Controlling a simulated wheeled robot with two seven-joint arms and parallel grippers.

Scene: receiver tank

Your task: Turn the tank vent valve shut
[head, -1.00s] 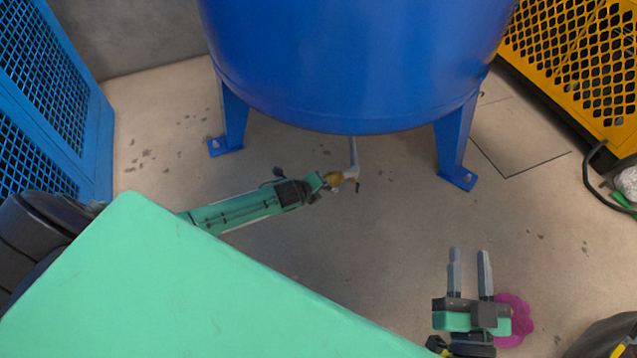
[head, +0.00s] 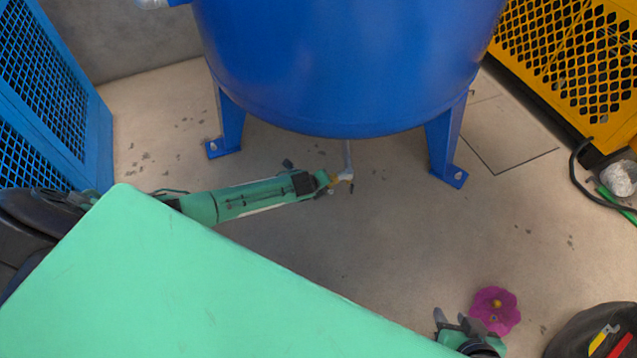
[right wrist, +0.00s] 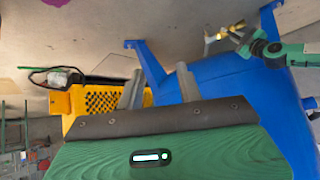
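The blue tank (head: 340,70) stands on legs at the top centre. A thin grey pipe (head: 348,156) drops below it to a small brass fitting (head: 337,181). I cannot tell whether this fitting is the vent valve. My left arm reaches in from the left, and its gripper end (head: 322,180) is at the fitting; its fingers are too small to make out. My right gripper (head: 454,324) is low at the right, away from the tank. In the right wrist view its two grey fingers (right wrist: 158,86) are apart with nothing between. The brass fitting (right wrist: 225,32) also shows there.
A yellow mesh guard (head: 570,60) stands at the right and a blue mesh cage (head: 50,95) at the left. A pink flower-shaped thing (head: 495,311) is beside my right gripper. A dark bin (head: 590,335) is at lower right.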

